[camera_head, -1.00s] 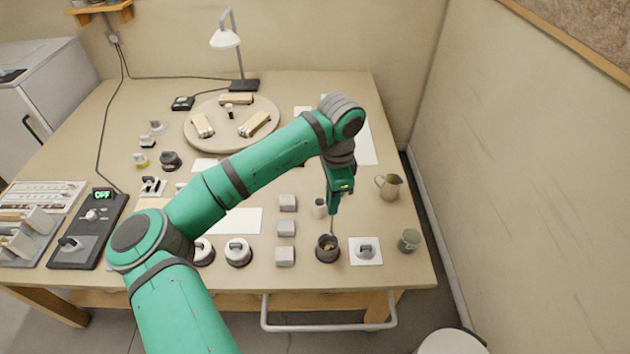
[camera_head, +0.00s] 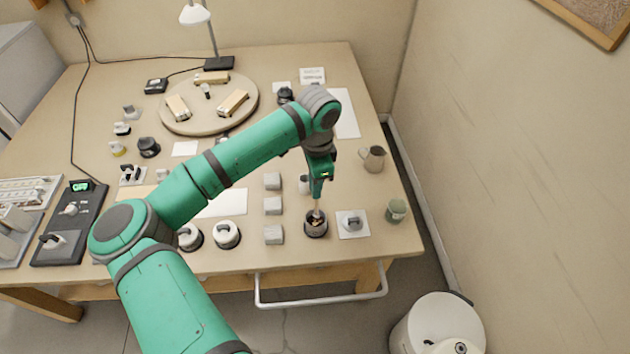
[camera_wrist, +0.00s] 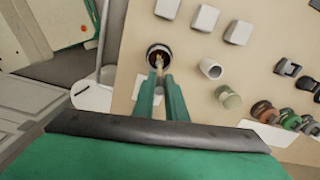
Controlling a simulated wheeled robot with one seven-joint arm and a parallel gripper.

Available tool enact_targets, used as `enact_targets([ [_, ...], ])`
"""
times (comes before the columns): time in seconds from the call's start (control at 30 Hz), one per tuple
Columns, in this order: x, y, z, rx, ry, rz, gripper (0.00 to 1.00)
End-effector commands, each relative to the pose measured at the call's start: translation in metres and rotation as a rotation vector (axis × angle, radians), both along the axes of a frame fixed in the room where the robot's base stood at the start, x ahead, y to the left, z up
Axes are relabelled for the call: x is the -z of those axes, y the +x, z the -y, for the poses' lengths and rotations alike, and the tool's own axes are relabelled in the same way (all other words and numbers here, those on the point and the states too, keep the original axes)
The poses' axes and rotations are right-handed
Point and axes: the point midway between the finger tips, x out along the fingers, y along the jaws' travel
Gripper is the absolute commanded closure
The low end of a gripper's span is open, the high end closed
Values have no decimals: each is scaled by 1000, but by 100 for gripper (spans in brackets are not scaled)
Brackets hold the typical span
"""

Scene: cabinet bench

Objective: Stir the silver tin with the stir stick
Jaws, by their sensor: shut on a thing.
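A dark grey round tin (camera_head: 316,228) stands near the front edge of the table, its inside brownish. It also shows in the wrist view (camera_wrist: 158,50). My gripper (camera_head: 317,194) is right above it, pointing down, and is shut on the thin stir stick (camera_head: 317,212). In the wrist view the stick (camera_wrist: 159,62) runs from between my green fingers (camera_wrist: 160,76) into the tin's mouth. The stick's lower end is inside the tin; whether it touches the bottom is hidden.
Grey blocks (camera_head: 273,206) stand in a column left of the tin. A white cup (camera_head: 304,185) and a jug (camera_head: 373,159) stand behind. A rail (camera_head: 320,302) runs along the front.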

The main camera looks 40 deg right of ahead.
Motion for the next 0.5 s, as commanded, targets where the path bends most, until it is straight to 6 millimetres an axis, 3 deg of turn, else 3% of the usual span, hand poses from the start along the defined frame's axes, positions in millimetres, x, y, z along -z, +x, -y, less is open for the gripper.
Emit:
enact_targets([
  [0.5, 36, -3, 5, 8, 0, 0, 100],
])
